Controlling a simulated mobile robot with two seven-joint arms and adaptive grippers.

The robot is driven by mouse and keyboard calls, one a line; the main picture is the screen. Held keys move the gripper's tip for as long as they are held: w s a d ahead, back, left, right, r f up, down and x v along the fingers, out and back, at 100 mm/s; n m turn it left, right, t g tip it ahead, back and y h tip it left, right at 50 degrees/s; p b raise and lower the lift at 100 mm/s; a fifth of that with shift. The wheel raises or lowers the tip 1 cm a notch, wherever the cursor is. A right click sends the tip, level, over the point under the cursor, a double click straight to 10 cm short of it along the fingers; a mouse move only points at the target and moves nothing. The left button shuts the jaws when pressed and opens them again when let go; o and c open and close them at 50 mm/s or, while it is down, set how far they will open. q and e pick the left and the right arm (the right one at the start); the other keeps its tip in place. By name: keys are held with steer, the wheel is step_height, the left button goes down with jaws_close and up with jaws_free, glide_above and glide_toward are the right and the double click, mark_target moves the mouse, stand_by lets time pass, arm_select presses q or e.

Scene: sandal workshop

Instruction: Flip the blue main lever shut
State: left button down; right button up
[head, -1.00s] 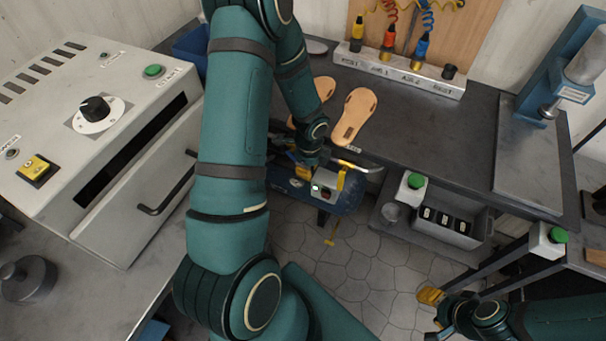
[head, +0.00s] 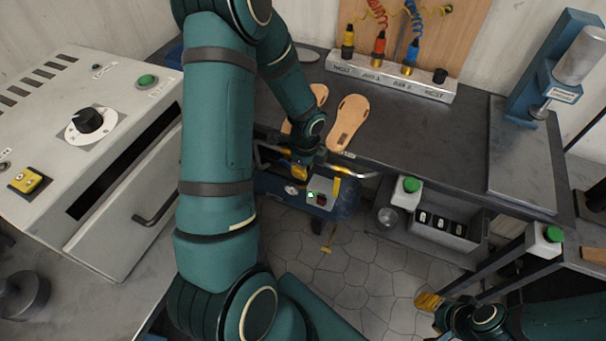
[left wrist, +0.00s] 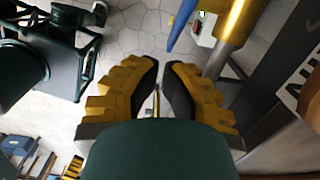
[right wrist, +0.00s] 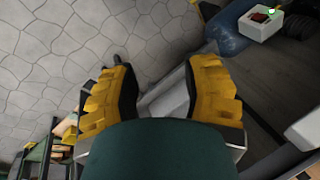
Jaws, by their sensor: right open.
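A blue bar, which looks like the main lever (left wrist: 182,24), shows at the top of the left wrist view. It lies beside a brass-coloured pipe (left wrist: 236,28), slanting roughly along it. It is beyond my left fingertips and to their right, apart from them. In the head view I cannot make the lever out. My left gripper (head: 300,172) is over the blue tank (head: 347,200) at the bench's front edge. My right gripper (head: 428,300) is open and empty above the floor, low right.
The tank carries a grey control box (head: 326,186) with a green light. Two sandal soles, one here (head: 350,122), lie on the dark bench (head: 420,125). A grey oven-like machine (head: 120,200) stands left. A bin (head: 440,240) sits under the bench. Tiled floor (head: 350,275) is open.

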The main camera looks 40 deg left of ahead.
arm_select(q)
step_height(320, 180, up, 8)
steer(key=shift+d+r, duration=0.2)
steer(key=shift+r, duration=0.05)
steer(key=shift+w, duration=0.1)
